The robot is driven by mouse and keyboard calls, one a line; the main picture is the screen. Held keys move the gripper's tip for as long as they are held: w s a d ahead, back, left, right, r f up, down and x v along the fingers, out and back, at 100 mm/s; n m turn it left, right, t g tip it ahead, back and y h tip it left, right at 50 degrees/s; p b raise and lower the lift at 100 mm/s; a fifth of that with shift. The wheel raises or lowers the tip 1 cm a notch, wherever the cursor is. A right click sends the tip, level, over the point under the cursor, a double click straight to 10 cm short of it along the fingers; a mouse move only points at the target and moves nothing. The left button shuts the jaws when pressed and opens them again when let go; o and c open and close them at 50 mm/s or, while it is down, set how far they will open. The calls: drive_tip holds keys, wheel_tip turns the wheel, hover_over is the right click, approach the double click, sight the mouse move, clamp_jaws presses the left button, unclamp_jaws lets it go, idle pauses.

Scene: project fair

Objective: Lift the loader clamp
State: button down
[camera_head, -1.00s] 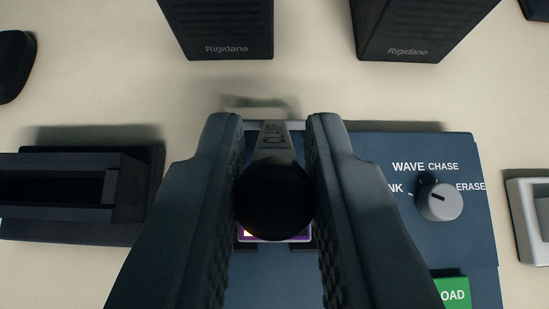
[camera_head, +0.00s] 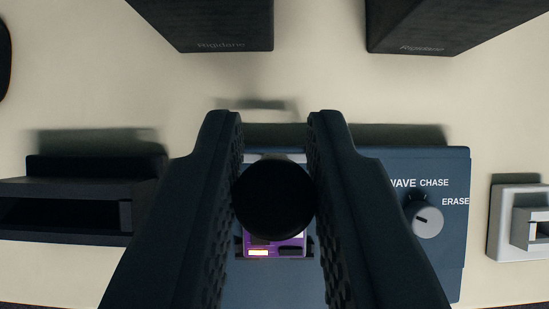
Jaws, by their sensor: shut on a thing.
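The loader clamp's round black knob (camera_head: 273,200) is between the two fingers of my gripper (camera_head: 273,195). The fingers are shut on it from left and right. The knob hides most of the clamp's arm. The blue loader box (camera_head: 400,240) lies below and behind the fingers. A purple board (camera_head: 275,246) with small parts shows in its slot just below the knob.
A grey dial (camera_head: 427,221) sits on the right of the blue box. A black holder (camera_head: 75,205) stands to the left and a pale grey device (camera_head: 505,225) to the right. Two dark Rigidane boxes (camera_head: 205,22) (camera_head: 430,22) stand at the back.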

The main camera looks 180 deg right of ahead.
drive_tip(key=shift+w+f, duration=0.1)
drive_tip(key=shift+w, duration=1.1)
drive_tip(key=c, duration=1.4)
unclamp_jaws()
drive_tip(key=v, duration=1.7)
drive_tip(key=shift+s, duration=0.1)
